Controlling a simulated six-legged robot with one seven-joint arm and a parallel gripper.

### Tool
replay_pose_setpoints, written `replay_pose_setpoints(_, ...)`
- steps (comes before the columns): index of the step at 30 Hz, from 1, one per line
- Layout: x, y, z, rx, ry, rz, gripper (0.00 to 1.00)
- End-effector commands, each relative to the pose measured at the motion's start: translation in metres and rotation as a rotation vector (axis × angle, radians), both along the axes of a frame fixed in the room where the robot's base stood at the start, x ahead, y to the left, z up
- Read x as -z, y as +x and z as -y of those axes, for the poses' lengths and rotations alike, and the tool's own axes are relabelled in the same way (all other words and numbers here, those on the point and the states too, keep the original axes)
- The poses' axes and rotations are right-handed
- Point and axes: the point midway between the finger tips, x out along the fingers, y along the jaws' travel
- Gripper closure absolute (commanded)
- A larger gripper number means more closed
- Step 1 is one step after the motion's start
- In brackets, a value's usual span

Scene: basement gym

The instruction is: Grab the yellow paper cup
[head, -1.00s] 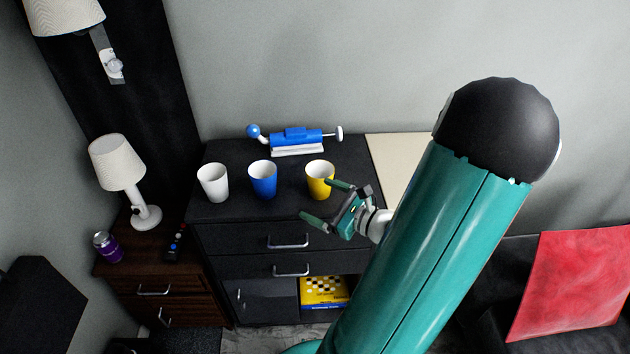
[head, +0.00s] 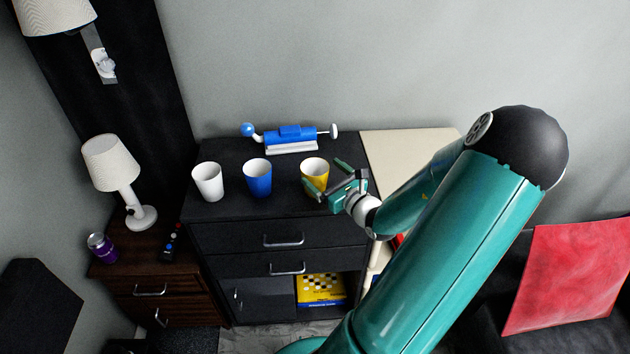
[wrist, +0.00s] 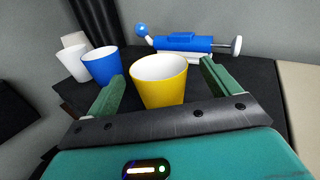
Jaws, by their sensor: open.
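The yellow paper cup (head: 314,174) stands upright on the black dresser top, at the right end of a row of cups. Its white inside shows. My gripper (head: 325,176) is open, with one finger in front of the cup and the other to its right in the head view. In the wrist view the yellow cup (wrist: 159,84) stands between the two green fingers of my gripper (wrist: 160,85), with a gap to the right finger.
A blue cup (head: 258,178) and a white cup (head: 208,181) stand to the left on the dresser (head: 230,208). A blue and white device (head: 291,138) lies behind. A lamp (head: 118,170), a purple can (head: 101,248) and a remote (head: 171,243) are on the side table.

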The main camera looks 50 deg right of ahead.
Motion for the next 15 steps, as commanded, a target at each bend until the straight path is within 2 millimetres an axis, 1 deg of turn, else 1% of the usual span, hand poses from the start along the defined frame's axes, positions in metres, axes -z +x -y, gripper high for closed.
replay_pose_setpoints(3,0.002,0.019,0.003,-0.002,0.002,0.003,0.12)
replay_pose_setpoints(7,0.002,0.036,0.008,-0.002,0.000,0.002,0.12)
replay_pose_setpoints(10,0.002,0.041,0.010,0.000,0.001,0.001,0.12)
replay_pose_setpoints(15,0.002,0.041,0.010,0.000,0.000,0.000,0.12)
